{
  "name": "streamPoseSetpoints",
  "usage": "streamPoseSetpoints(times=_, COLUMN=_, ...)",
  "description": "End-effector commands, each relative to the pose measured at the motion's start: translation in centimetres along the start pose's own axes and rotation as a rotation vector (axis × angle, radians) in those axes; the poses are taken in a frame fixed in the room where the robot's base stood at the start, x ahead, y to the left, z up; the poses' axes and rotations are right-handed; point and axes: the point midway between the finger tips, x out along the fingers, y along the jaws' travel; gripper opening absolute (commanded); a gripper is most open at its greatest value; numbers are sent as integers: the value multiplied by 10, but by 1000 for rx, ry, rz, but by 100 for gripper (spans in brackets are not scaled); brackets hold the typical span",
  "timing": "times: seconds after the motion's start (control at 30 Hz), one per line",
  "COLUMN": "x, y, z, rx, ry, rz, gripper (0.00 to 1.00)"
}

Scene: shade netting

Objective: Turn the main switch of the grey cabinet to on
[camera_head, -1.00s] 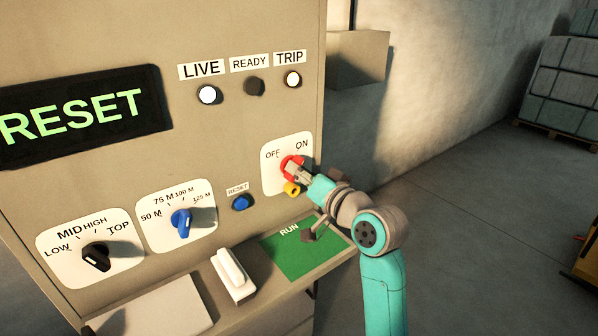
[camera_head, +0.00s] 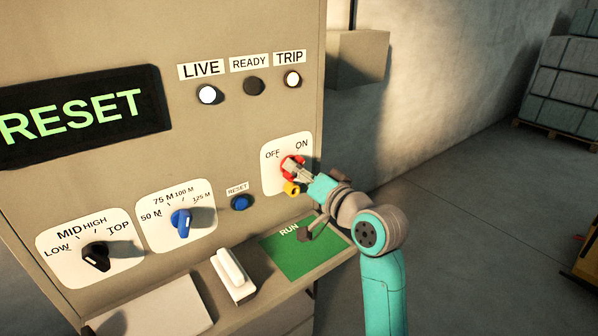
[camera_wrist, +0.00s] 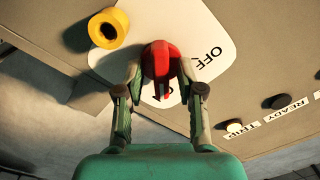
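The main switch is a red knob (camera_head: 288,162) on a white OFF/ON plate (camera_head: 307,149) at the right of the grey cabinet's panel (camera_head: 235,40). In the wrist view the red knob (camera_wrist: 161,62) sits between the two fingertips of my gripper (camera_wrist: 161,68), which appear to touch it on both sides. The narrow end of the knob overlaps the partly hidden ON label; the OFF label is clear beside it. In the head view my gripper (camera_head: 300,172) partly covers the knob, so its exact angle is hard to read.
A yellow ring-shaped part (camera_wrist: 108,28) sticks out beside the switch. A blue RESET button (camera_head: 240,203), a blue selector (camera_head: 181,222) and a black selector (camera_head: 96,257) are to the left. A ledge below holds a white handle (camera_head: 232,272) and a green RUN plate (camera_head: 318,250).

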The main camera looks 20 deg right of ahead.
Motion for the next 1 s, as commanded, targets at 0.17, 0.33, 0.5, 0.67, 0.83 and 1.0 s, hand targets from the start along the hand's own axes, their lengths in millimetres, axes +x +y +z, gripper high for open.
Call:
streamPoseSetpoints(times=0.17, x=0, y=0, z=0, rx=-1, ry=1, rz=-1, gripper=42)
streamPoseSetpoints(times=0.33, x=-3, y=0, z=0, rx=-1, ry=1, rz=-1, gripper=42)
streamPoseSetpoints(times=0.5, x=-24, y=0, z=-1, rx=-2, ry=4, rz=0, gripper=42)
streamPoseSetpoints(times=0.67, x=-57, y=1, z=-1, rx=-2, ry=4, rz=1, gripper=42)
streamPoseSetpoints(times=0.83, x=-89, y=1, z=0, rx=-1, ry=2, rz=2, gripper=42)
streamPoseSetpoints(times=1.0, x=-110, y=1, z=0, rx=-1, ry=2, rz=1, gripper=42)
